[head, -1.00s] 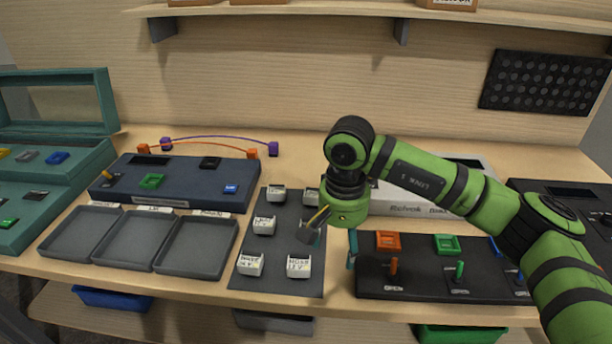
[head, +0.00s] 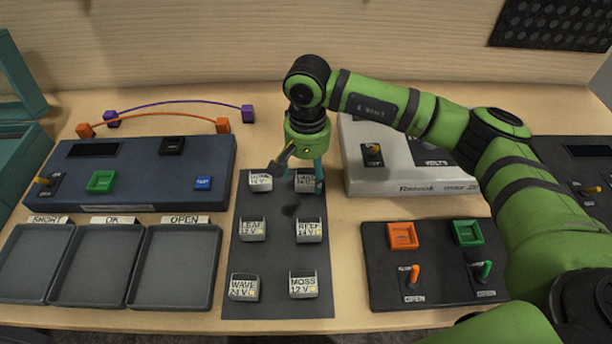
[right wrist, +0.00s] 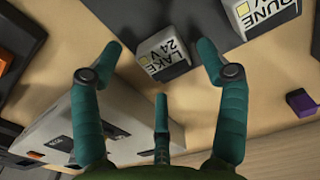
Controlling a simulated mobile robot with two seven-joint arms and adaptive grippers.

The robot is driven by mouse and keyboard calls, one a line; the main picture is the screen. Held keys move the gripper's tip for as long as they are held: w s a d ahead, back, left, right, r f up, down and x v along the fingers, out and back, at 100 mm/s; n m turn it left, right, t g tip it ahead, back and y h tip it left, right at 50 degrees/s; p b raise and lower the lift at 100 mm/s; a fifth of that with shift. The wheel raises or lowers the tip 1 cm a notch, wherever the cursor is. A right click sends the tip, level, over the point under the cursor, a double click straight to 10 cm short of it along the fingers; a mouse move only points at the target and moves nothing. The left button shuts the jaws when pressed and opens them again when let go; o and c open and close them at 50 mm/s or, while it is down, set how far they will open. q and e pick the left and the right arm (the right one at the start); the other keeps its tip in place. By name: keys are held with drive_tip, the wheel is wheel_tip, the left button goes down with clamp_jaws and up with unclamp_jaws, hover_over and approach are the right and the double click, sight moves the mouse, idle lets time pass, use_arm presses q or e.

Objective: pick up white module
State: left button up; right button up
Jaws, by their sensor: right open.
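Several white modules with printed labels stand in two columns on the dark mat (head: 276,275). The far right one, the LAKE module (head: 303,184), is beneath my right gripper (head: 303,172) and partly hidden by its fingers in the head view. In the right wrist view the LAKE 24V module (right wrist: 163,56) lies between the open teal fingers, with nothing gripped. The DUNE module (head: 260,183) is just left of it; it also shows in the right wrist view (right wrist: 262,15). The REEF (head: 309,230), LEAF (head: 252,230), MOSS (head: 303,284) and WAVE (head: 244,288) modules sit nearer. My left gripper is out of view.
Grey trays (head: 180,265) marked SHORT, OK and OPEN lie left. A grey power supply (head: 400,165) stands close to the right of the gripper. A dark switch panel (head: 435,260) is at front right.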

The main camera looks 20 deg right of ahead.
wheel_tip(320, 180, down, 2)
drive_tip(key=shift+w+f, duration=0.15)
drive_tip(key=shift+w+f+p, duration=0.1)
drive_tip(key=shift+f+p, duration=0.2)
drive_tip(key=c, duration=1.3)
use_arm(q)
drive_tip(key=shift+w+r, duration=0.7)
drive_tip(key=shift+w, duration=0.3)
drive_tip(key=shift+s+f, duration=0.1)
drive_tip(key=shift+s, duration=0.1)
